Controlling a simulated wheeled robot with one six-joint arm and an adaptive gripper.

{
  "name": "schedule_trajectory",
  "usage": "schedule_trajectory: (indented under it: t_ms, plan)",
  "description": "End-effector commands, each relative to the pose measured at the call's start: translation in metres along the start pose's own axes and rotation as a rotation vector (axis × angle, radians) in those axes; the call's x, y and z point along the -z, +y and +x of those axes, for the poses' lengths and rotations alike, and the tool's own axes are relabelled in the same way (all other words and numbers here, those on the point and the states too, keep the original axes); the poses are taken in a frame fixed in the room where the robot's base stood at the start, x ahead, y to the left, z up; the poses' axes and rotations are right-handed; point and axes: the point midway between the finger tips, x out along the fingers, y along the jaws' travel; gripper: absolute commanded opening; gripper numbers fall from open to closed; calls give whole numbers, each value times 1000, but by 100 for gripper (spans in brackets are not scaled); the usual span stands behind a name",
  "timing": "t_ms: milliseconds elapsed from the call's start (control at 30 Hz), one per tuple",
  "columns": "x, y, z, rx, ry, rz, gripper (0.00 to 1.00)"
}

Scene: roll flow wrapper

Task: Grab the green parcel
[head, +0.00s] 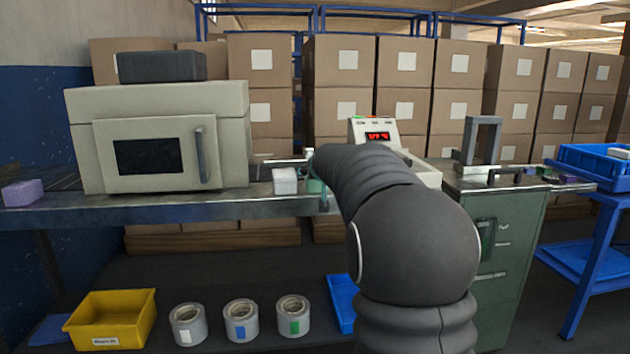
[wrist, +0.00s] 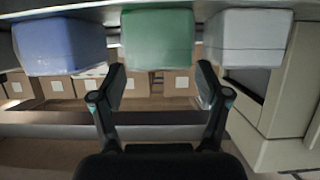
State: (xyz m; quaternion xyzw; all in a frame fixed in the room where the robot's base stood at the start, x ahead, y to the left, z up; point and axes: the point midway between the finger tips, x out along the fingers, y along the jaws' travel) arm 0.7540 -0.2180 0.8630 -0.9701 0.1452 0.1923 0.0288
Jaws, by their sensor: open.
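The green parcel (wrist: 157,38) is a wrapped block at the top middle of the wrist view. It sits between a blue-violet parcel (wrist: 62,42) on the left and a white parcel (wrist: 247,38) on the right. My gripper (wrist: 161,76) is open and empty, its fingertips spread near the green parcel's lower edge in the picture, one towards each side. I cannot tell whether they touch it. In the head view, a sliver of the green parcel (head: 316,186) shows beside the white parcel (head: 285,181) on the metal conveyor; my arm hides the rest.
A beige wrapper machine (head: 155,145) stands on the conveyor (head: 150,212), with a lilac parcel (head: 22,193) at its far left. A scale with a red display (head: 377,136) is behind my arm. A green cabinet (head: 510,255) stands right. A yellow bin (head: 110,318) and tape rolls (head: 240,320) lie below.

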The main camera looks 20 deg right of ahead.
Motion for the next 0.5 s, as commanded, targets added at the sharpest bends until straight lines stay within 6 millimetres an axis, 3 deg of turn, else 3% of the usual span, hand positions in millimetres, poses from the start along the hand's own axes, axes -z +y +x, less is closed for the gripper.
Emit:
schedule_trajectory:
  t_ms: [233, 500]
  plan:
    - [-2, 0, 34, 0, -2, 0, 75]
    - [-2, 0, 46, 0, -1, 0, 75]
